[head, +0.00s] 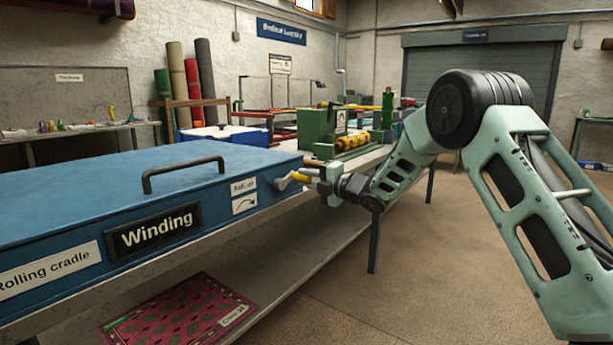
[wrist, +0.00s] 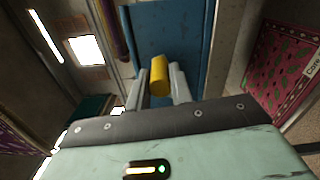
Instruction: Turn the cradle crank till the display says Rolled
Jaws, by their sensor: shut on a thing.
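The rolling cradle (head: 90,185) is a long blue box on a bench at the left of the head view. Its dark display (head: 155,230) reads "Winding". A small label with a curved arrow (head: 244,206) is on its front near the right end. The crank (head: 284,183) sticks out of the right end, with a yellow handle (head: 301,176). My gripper (head: 315,179) is at that handle. In the wrist view the yellow handle (wrist: 159,76) stands between my two grey fingers, which are shut on it. The blue cradle end (wrist: 165,35) is behind it.
A black carry handle (head: 183,172) rises from the cradle's lid. A red patterned rug (head: 180,310) lies on the shelf below. A green machine (head: 320,130) stands on the bench beyond the crank. Open floor (head: 430,250) lies right of the bench.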

